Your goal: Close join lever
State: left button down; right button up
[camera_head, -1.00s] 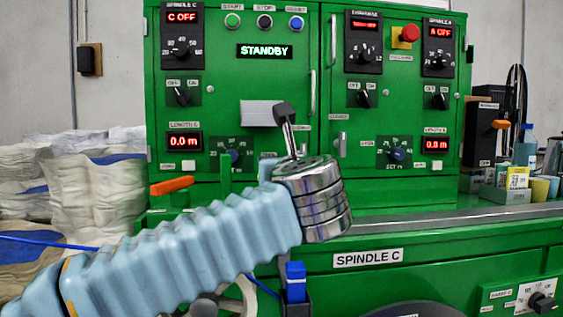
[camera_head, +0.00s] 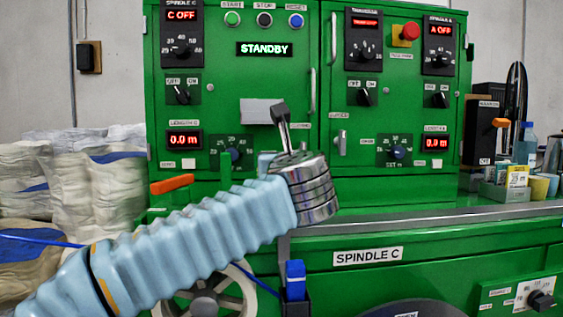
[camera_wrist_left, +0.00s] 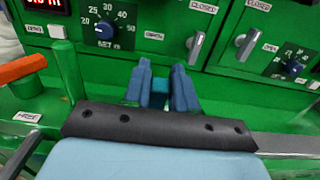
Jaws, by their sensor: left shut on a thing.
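My left gripper (camera_wrist_left: 162,88) has its blue fingers closed around a small teal piece (camera_wrist_left: 160,93) in the left wrist view. The piece is mostly hidden, and I cannot tell whether it is the join lever. In the head view my left arm comes in from the lower left, and its wrist hides the fingers. A dark-knobbed metal lever (camera_head: 282,117) shows just above the wrist; I cannot tell what it is fixed to. No label reading "join" is legible. My right gripper is not in view.
A green machine cabinet (camera_head: 228,70) with switches and displays stands behind. An orange handle (camera_head: 172,185) is left of my wrist. Two grey handles (camera_wrist_left: 195,46) (camera_wrist_left: 247,45) are on the panel. A blue clip-like part (camera_head: 295,279) is below my wrist, and a blue cable (camera_head: 40,241) at left.

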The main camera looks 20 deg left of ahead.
pick_arm(q)
jog(key=b, duration=0.1)
jog(key=s+f+t+b, duration=0.1)
jog(key=b, duration=0.1)
jog(key=shift+d+t+y+b, duration=0.3)
jog(key=shift+y, duration=0.1)
jog(key=shift+s+d+r+t, duration=0.2)
jog(key=shift+r+t, duration=0.1)
jog(key=shift+t, duration=0.1)
jog(key=c, duration=1)
grip_release()
jog(key=shift+y, duration=0.3)
jog(key=b+v, duration=0.1)
jog(key=v, duration=1.3)
jog(key=shift+a+b, duration=0.1)
jog(key=shift+b, duration=0.2)
